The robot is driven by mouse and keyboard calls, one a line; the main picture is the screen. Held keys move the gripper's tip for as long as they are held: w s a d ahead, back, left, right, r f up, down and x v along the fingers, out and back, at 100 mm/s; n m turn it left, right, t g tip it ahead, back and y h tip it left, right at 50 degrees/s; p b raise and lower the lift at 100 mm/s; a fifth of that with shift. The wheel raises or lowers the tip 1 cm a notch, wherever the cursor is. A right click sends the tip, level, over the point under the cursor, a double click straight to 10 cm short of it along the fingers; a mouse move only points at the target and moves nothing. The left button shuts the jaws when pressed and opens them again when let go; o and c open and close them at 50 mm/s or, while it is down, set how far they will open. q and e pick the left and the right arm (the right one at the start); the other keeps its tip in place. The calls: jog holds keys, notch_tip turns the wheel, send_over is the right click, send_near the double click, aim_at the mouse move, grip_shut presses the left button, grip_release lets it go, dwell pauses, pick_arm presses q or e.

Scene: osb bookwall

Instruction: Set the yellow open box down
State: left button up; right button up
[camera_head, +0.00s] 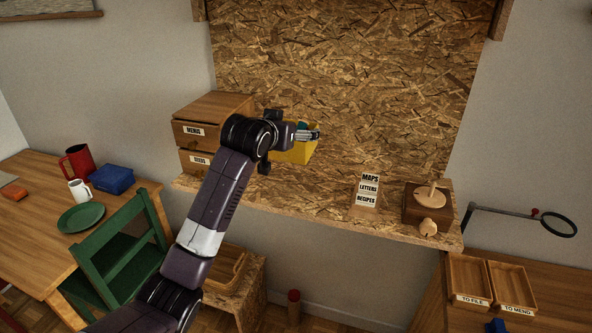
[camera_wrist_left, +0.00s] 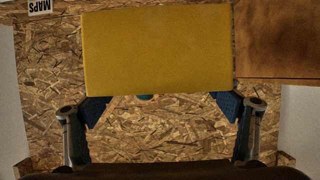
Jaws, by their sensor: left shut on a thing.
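The yellow open box (camera_head: 294,153) is in front of the particle-board wall, just right of the small drawer unit, partly hidden by my left gripper (camera_head: 303,135). Something teal shows at its opening. In the left wrist view the box (camera_wrist_left: 160,50) shows as a plain yellow face, with the blue fingertips of my left gripper (camera_wrist_left: 161,106) at its two near corners. The gripper is shut on the box. I cannot tell whether its bottom touches the shelf. My right gripper is not in view.
The particle-board shelf (camera_head: 310,198) bears the drawer unit (camera_head: 205,125) at left, a label stand (camera_head: 368,190) and a wooden block with a peg (camera_head: 428,203) at right. The shelf between box and label stand is clear. A green chair (camera_head: 122,245) stands below left.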

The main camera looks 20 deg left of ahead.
pick_arm(q)
notch_tip(320, 180, down, 5)
jog(key=shift+r+p, duration=0.15)
jog(key=shift+p, duration=0.3)
notch_tip(320, 180, down, 8)
jog(key=shift+w+p, duration=0.1)
jog(key=shift+p, duration=0.7)
jog(key=shift+f, duration=0.25)
jog(key=o, duration=1.2)
jog(key=shift+f, duration=0.1)
jog(key=shift+c, duration=0.2)
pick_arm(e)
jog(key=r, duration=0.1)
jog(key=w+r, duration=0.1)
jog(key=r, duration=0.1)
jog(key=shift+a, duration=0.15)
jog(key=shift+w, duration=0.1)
